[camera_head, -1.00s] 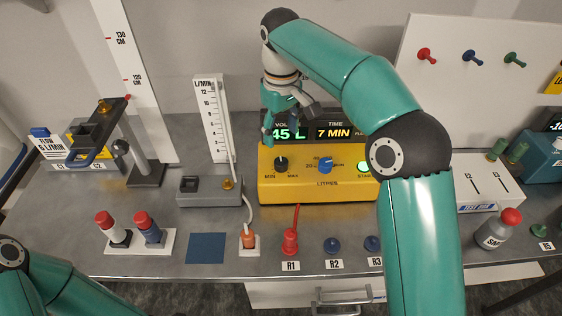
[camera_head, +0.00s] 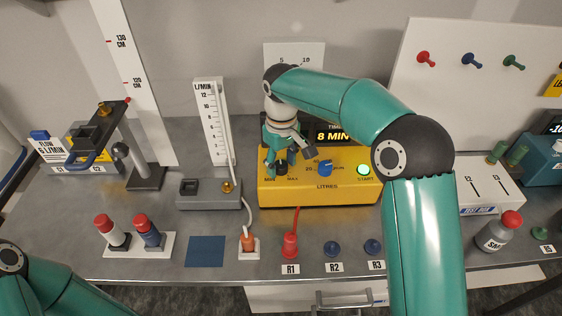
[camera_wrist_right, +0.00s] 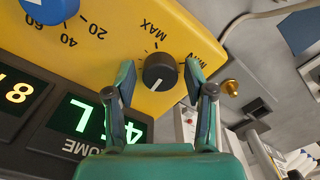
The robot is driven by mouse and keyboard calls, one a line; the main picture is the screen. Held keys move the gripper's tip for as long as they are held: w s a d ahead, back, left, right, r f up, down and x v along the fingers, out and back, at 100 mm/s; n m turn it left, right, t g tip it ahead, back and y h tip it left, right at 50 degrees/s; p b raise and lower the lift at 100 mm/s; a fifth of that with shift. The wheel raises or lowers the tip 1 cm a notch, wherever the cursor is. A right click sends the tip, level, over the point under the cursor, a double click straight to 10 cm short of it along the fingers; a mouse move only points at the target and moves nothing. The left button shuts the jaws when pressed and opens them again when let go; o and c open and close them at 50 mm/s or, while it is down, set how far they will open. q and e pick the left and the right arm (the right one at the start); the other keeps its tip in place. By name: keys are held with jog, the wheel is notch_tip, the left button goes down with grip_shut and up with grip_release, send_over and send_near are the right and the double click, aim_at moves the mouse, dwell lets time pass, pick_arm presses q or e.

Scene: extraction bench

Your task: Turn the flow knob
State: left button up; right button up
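The black flow knob (camera_wrist_right: 160,72), marked MIN and MAX, is on the yellow pump box (camera_head: 340,190). It has a white pointer line. My right gripper (camera_head: 277,162) is right at the knob and partly covers it in the head view. In the right wrist view, the open fingers of this gripper (camera_wrist_right: 160,76) stand on either side of the knob, with a visible gap on both sides. My left gripper is out of the picture; only part of the left arm shows at the lower left.
A blue LITRES knob (camera_head: 325,167) and a lit green START button (camera_head: 364,170) are on the same box. The flow gauge (camera_head: 212,120) and its grey base (camera_head: 208,201) stand to its left.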

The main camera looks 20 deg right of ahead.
aim_at(281, 164)
jog(key=c, duration=0.8)
jog(key=shift+m+p, duration=0.3)
jog(key=shift+m, duration=1.5)
jog(key=o, duration=1.1)
jog(key=shift+o, duration=0.2)
jog(key=shift+r, duration=0.15)
notch_tip(281, 164, up, 12)
jog(key=shift+f, duration=0.2)
